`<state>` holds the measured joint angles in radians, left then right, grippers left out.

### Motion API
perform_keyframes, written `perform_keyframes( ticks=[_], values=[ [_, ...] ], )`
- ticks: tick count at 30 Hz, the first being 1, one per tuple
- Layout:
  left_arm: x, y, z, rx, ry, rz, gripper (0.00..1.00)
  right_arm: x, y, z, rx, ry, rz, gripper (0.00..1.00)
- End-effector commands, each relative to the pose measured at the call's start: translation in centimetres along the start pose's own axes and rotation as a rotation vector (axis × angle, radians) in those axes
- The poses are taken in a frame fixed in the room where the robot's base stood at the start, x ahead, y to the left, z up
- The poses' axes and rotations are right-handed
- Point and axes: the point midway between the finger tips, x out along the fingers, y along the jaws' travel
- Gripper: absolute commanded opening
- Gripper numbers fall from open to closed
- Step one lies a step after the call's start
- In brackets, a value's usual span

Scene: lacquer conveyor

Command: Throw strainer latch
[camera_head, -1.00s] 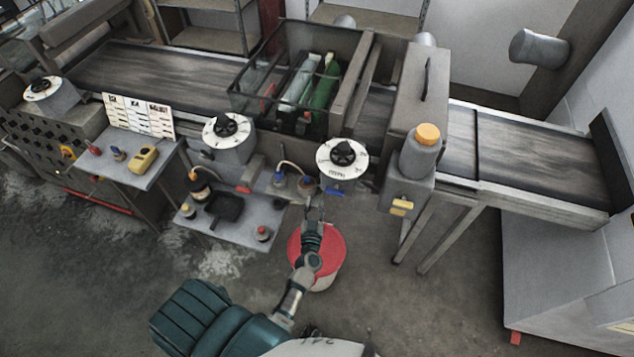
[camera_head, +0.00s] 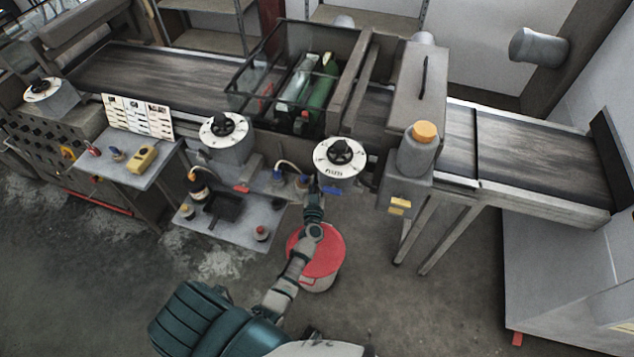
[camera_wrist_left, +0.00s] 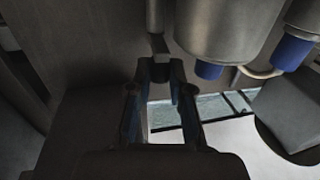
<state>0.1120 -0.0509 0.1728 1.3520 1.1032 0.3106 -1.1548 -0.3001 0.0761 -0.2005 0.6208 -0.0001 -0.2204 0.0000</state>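My left arm comes up from the bottom of the head view. Its gripper (camera_head: 312,188) is at the machine's front edge, below the right-hand white dial (camera_head: 340,158) and just left of a small blue lever (camera_head: 332,190). In the left wrist view the two dark fingers (camera_wrist_left: 160,68) are apart, with their tips just short of a narrow grey metal tab (camera_wrist_left: 158,44) that lines up with the gap between them. I cannot tell whether they touch it, or whether this tab is the strainer latch. My right gripper is not in view.
In the left wrist view a grey cylinder (camera_wrist_left: 215,28) with a blue fitting (camera_wrist_left: 208,70) is close right of the fingers. A red-lidded bucket (camera_head: 325,255) stands under my forearm. A low shelf (camera_head: 235,228) with small bottles is to the left; open floor lies to the right.

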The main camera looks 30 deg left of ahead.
Motion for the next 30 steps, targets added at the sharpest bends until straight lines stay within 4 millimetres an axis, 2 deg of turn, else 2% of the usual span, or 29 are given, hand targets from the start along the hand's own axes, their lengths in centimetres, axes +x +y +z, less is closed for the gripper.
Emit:
perform_keyframes(
  ticks=[6, 10, 15, 24, 25, 26, 30],
  values=[
    [0.1, 0.1, -0.2, -0.003, 0.002, -0.002, 0.00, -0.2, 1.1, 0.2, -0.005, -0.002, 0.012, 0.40],
    [0.2, 0.6, -0.5, -0.008, -0.001, -0.083, 0.00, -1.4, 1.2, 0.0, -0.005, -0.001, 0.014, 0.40],
    [0.2, 1.1, -0.3, -0.006, 0.001, -0.193, 0.00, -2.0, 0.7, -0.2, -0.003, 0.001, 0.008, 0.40],
    [0.1, 1.1, -0.2, -0.002, 0.004, -0.205, 0.00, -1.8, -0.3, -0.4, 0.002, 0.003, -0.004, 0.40],
    [0.1, 1.1, -0.2, -0.002, 0.004, -0.205, 0.25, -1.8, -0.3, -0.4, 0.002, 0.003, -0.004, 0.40],
    [0.1, 1.1, -0.2, -0.002, 0.004, -0.205, 0.31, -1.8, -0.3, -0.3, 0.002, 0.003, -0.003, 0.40],
    [0.1, 1.1, -0.1, -0.002, 0.003, -0.205, 0.31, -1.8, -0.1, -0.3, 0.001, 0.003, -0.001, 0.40]
  ],
)
